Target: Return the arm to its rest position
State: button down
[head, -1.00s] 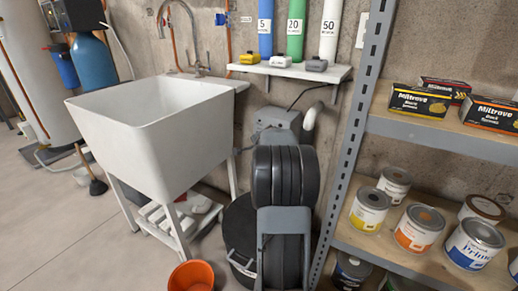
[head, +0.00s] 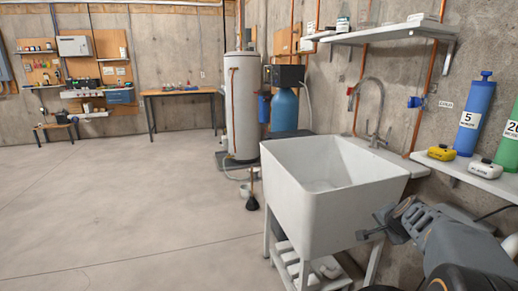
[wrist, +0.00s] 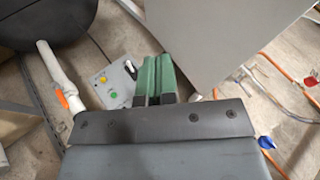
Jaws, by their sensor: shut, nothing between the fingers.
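My gripper (head: 378,230) shows at the lower right of the head view, at the end of my arm, close to the right side of the white utility sink (head: 300,220). The head view does not show whether it touches the sink. In the wrist view my gripper (wrist: 154,78) has its two green fingers pressed together with nothing between them. A large plain grey surface (wrist: 220,35) fills the top right of that view, close to the fingers.
A grey box with coloured buttons (wrist: 118,85) and a white pipe (wrist: 52,70) show in the wrist view. A shelf (head: 470,178) with cylinders is right of the sink. A water heater (head: 242,105) stands behind. Open concrete floor (head: 120,200) lies left.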

jog(key=s+a+r+n+g+y+p, duration=0.1)
jog(key=s+a+r+n+p, duration=0.2)
jog(key=a+r+p, duration=0.3)
jog(key=s+a+r+n+g+y+p, duration=0.1)
jog(key=s+a+r+n+p, duration=0.25)
jog(key=a+r, duration=0.3)
jog(key=s+a+r+n+g+p, duration=0.1)
jog(key=s+a+r+n+p, duration=0.2)
jog(key=s+p, duration=0.3)
jog(key=s+a+r+n+g+p, duration=0.1)
jog(key=s+a+r+n+p, duration=0.3)
jog(key=s+a+r+p, duration=0.1)
jog(key=shift+s+a+g+p, duration=0.4)
jog(key=shift+s+a+p, duration=0.25)
jog(key=shift+s, duration=0.55)
jog(key=c, duration=1.8)
grip_release()
jog(key=shift+c, duration=0.2)
